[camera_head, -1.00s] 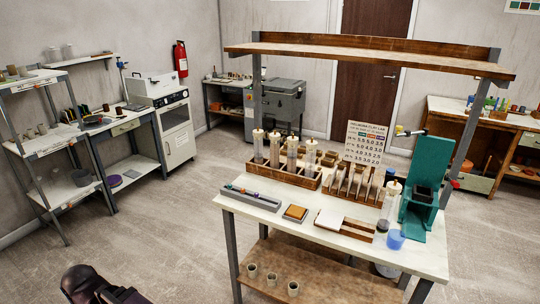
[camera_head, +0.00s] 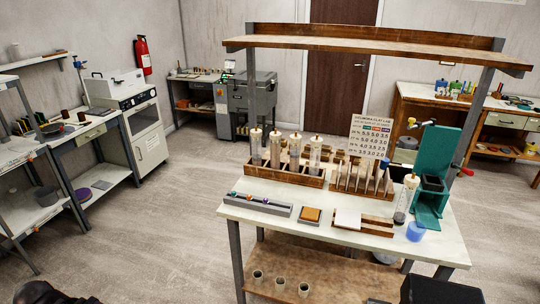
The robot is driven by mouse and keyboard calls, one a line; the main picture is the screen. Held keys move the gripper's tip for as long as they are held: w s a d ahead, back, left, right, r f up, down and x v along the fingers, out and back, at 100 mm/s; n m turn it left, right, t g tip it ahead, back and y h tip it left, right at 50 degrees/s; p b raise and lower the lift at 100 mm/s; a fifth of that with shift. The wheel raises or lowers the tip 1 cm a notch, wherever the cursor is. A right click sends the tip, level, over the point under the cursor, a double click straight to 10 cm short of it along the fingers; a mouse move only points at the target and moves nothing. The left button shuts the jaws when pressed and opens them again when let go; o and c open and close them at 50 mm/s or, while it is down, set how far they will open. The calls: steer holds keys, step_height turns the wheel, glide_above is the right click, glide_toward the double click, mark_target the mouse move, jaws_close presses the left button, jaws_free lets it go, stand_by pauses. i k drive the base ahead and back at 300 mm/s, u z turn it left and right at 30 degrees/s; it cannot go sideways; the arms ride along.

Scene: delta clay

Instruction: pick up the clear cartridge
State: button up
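Several clear, tube-like cartridges with pale tops stand upright in a wooden rack (camera_head: 285,174) at the back left of the worktable. The leftmost clear cartridge (camera_head: 256,147) is at the rack's left end. Another clear cartridge (camera_head: 405,202) with a pale top and dark contents at its base stands at the table's right, just left of the green press (camera_head: 434,180). I cannot tell which one the task means. My gripper's fingers are not in view; only a dark part, likely of my arm, shows at the bottom left edge. No cartridge is seen held.
The white worktable (camera_head: 330,222) carries a grey tray (camera_head: 257,205), an orange-brown block (camera_head: 311,215), a white slab (camera_head: 347,219), a wooden tool rack (camera_head: 362,187) and a blue cup (camera_head: 415,232). A wooden shelf (camera_head: 370,52) overhangs it. Open floor lies to the left.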

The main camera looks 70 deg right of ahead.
mark_target(275, 145)
steer(key=i, duration=1.05)
steer(key=u, duration=0.25)
steer(key=k, duration=0.15)
steer(key=z, duration=2.45)
steer(key=i, duration=0.4)
steer(key=z, duration=0.15)
